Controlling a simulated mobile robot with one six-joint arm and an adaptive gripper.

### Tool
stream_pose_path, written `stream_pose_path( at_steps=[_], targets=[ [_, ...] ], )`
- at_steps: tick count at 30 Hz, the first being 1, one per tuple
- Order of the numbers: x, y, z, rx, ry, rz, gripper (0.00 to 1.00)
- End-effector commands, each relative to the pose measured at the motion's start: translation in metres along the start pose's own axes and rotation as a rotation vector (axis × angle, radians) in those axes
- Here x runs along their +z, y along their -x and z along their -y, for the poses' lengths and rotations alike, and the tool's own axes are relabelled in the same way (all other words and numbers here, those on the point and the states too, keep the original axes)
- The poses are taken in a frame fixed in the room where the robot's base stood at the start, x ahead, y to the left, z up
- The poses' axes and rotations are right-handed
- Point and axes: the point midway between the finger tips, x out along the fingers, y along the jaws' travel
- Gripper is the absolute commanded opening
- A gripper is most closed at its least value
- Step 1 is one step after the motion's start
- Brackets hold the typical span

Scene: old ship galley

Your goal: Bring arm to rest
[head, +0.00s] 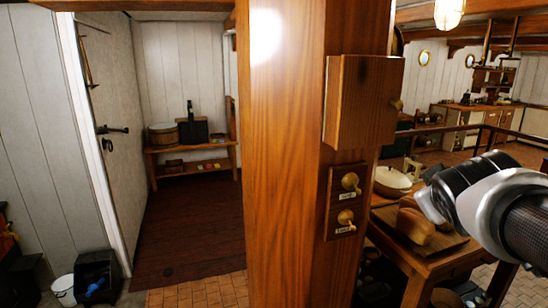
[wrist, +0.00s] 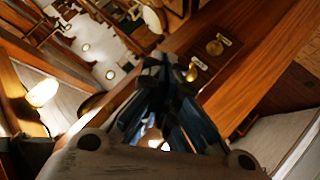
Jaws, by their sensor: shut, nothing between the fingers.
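My gripper (wrist: 163,72) shows in the wrist view with its dark fingers drawn together at the tips, shut and empty. In that view it is in front of the wooden post, close to the brass switches in the picture; I cannot tell the true gap. In the head view my arm reaches in from the right edge, its silver and black joints in front of the table. I cannot make out the fingertips there.
The wooden post (head: 285,150) carries a wooden box (head: 362,100) and two labelled brass switches (head: 349,182) (head: 345,217). A table (head: 425,262) with bread (head: 416,226) and a white dish (head: 392,181) stands right. A doorway opens left onto dark floor (head: 190,235).

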Motion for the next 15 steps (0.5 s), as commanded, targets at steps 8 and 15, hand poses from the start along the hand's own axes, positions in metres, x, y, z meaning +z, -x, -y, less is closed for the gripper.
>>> stream_pose_path(
  at_steps=[8, 15],
  targets=[
    [0.13, 0.086, 0.15, -0.287, -0.24, 0.281, 0.0],
    [0.209, 0.144, 0.233, -0.473, -0.33, 0.469, 0.0]
  ],
)
